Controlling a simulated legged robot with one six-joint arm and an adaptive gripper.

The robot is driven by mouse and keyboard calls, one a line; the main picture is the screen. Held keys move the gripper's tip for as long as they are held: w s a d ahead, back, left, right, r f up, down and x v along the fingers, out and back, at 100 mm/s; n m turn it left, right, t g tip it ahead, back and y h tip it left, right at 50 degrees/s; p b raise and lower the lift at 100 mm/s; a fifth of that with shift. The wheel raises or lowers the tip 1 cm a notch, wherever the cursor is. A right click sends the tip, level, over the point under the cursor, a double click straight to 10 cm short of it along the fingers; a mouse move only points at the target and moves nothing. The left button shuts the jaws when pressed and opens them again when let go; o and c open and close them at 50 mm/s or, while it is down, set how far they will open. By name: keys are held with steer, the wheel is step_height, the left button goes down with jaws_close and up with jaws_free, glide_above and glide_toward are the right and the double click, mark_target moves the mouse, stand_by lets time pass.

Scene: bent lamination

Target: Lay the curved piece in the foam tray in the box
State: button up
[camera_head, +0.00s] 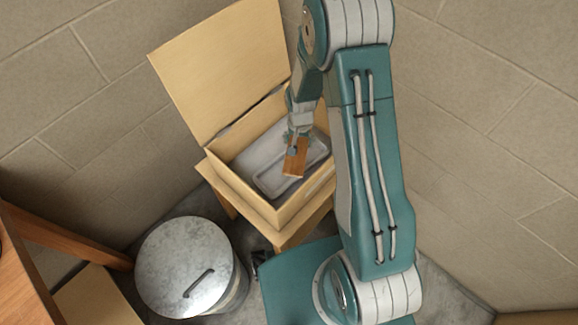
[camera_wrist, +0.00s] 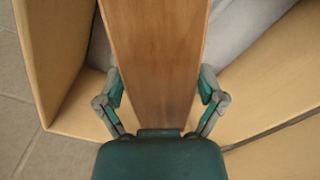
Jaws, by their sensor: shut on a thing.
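The curved piece (camera_head: 295,158) is a brown wooden strip held by my gripper (camera_head: 296,138) over the open box (camera_head: 287,213). In the wrist view the curved piece (camera_wrist: 155,60) runs up the middle between the two fingers of my gripper (camera_wrist: 161,95), which are shut on its sides. The grey foam tray (camera_head: 268,178) lies inside the box. The piece covers part of the tray, and I cannot tell whether it touches it. In the wrist view, grey material (camera_wrist: 235,25) shows beside the piece, between the box walls (camera_wrist: 65,45).
The box lid (camera_head: 215,65) stands open at the back left. The box rests on a wooden stand (camera_head: 290,238). A round metal bin (camera_head: 185,262) with a handled lid is at the lower left. Brown wooden furniture (camera_head: 25,270) is at the far left. Block walls surround the corner.

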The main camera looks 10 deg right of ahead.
steer(key=shift+s+a+f, duration=0.25)
steer(key=shift+f, duration=3)
steer(key=o, duration=0.9)
steer(key=shift+r, duration=0.15)
step_height(320, 180, up, 12)
steer(key=shift+w+f, duration=0.1)
steer(key=shift+f, duration=0.1)
